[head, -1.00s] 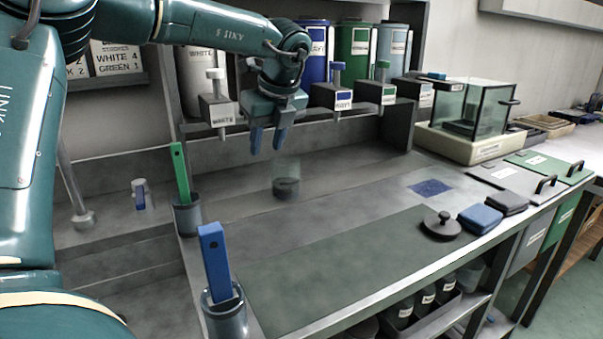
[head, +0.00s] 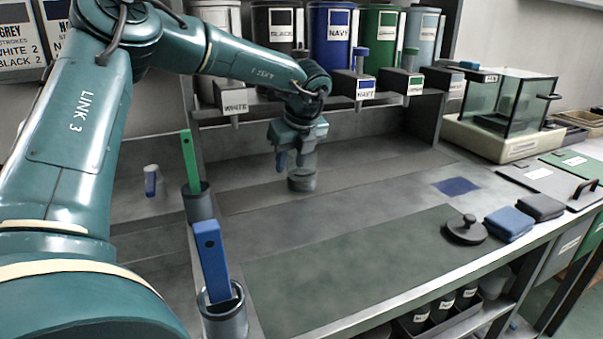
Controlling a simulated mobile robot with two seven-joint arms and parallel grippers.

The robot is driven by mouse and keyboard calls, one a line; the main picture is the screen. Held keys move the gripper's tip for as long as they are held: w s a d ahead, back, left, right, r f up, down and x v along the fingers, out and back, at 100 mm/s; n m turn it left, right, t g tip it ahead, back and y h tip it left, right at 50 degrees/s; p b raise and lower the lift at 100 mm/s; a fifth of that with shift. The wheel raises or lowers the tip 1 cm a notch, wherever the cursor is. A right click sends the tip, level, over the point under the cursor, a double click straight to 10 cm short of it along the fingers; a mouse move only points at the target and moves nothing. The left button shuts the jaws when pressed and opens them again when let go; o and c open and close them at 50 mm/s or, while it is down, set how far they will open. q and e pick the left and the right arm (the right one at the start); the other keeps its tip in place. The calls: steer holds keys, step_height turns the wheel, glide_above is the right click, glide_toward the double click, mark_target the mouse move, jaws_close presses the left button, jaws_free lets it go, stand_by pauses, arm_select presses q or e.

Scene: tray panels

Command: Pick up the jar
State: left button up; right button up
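The jar (head: 302,180) is a small clear glass with dark grey contents. It stands upright on the grey counter, below the row of dispensers. My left gripper (head: 292,161) comes down from above, with its two blue fingers pointing downward and apart. The fingertips are at the jar's upper part and overlap it in the picture. I cannot tell whether they are around the jar or just in front of it, and I see no clear grip. My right gripper is not in view.
Dispensers with a white nozzle block (head: 233,101) and a navy one (head: 361,85) overhang the jar's back side. Holders with a green handle (head: 190,162) and a blue handle (head: 211,258) stand at left. A dark lid (head: 465,231) lies at right. The green mat (head: 350,262) is clear.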

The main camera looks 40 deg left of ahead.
mark_target(288, 178)
arm_select(q)
steer(key=x, duration=0.3)
steer(key=shift+w+f, duration=0.15)
steer(key=shift+c, duration=0.2)
jaws_close()
